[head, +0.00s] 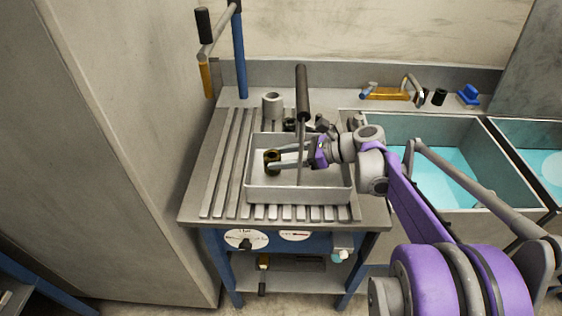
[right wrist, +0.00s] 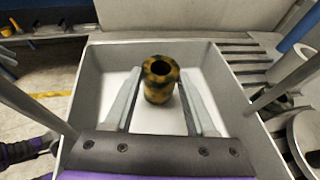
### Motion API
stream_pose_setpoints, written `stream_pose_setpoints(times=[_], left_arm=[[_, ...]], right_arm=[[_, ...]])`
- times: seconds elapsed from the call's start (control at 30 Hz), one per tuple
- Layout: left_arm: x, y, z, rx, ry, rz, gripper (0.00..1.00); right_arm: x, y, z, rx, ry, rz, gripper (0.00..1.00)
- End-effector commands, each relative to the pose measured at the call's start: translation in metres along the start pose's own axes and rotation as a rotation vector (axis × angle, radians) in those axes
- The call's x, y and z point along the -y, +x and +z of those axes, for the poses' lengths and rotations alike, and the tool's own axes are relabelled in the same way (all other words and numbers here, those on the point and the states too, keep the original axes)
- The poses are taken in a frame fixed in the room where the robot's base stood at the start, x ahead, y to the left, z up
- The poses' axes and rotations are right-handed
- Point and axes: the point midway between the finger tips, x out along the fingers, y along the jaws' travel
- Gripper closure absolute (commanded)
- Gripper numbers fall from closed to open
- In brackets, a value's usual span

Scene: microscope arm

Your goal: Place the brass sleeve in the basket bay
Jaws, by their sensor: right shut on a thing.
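The brass sleeve (head: 272,161) is a short, dark, mottled yellow hollow cylinder. It stands upright inside the walls of the pale grey basket (head: 297,196), and it also shows in the right wrist view (right wrist: 160,80). My right gripper (head: 274,157) reaches in from the right, its two fingers on either side of the sleeve, shut on it. I cannot tell whether the sleeve's lower end touches the basket floor (right wrist: 147,119). A rod with a dark grip (head: 302,91) rises over the basket. My left gripper is not in view.
The basket stands on a slatted grey worktop (head: 222,180). A grey cup (head: 272,105) and small dark parts stand behind it. A blue post with a crank (head: 239,50) rises at the back left. Sinks with blue-green bottoms (head: 440,180) lie to the right.

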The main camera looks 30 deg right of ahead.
Motion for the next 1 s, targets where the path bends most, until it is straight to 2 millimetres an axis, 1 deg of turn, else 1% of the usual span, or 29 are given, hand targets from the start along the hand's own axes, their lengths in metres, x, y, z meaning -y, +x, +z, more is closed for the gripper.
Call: stream_pose_setpoints(times=[0.03,0.1,0.47,0.5,0.63,0.67,0.9,1.0], left_arm=[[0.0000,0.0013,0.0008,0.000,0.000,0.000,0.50],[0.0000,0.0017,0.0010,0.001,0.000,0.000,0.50],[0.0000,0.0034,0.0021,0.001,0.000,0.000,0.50],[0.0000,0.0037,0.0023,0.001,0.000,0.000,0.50],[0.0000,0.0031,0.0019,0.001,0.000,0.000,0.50],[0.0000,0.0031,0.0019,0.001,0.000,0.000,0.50],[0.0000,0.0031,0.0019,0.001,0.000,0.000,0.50],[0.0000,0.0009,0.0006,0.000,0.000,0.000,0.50]], right_arm=[[0.0000,0.0028,-0.0062,0.001,0.000,0.000,1.00],[-0.0001,0.0045,-0.0102,0.001,0.000,0.000,1.00],[-0.0003,0.0059,-0.0138,0.001,0.000,0.000,1.00],[-0.0002,0.0062,-0.0148,0.000,0.000,0.000,0.42],[-0.0002,0.0059,-0.0139,0.000,0.000,0.000,0.19],[-0.0002,0.0059,-0.0139,0.000,0.000,0.000,0.14],[-0.0003,0.0058,-0.0137,0.000,0.000,0.000,0.14],[-0.0002,0.0044,-0.0103,0.000,0.000,0.000,0.14]])
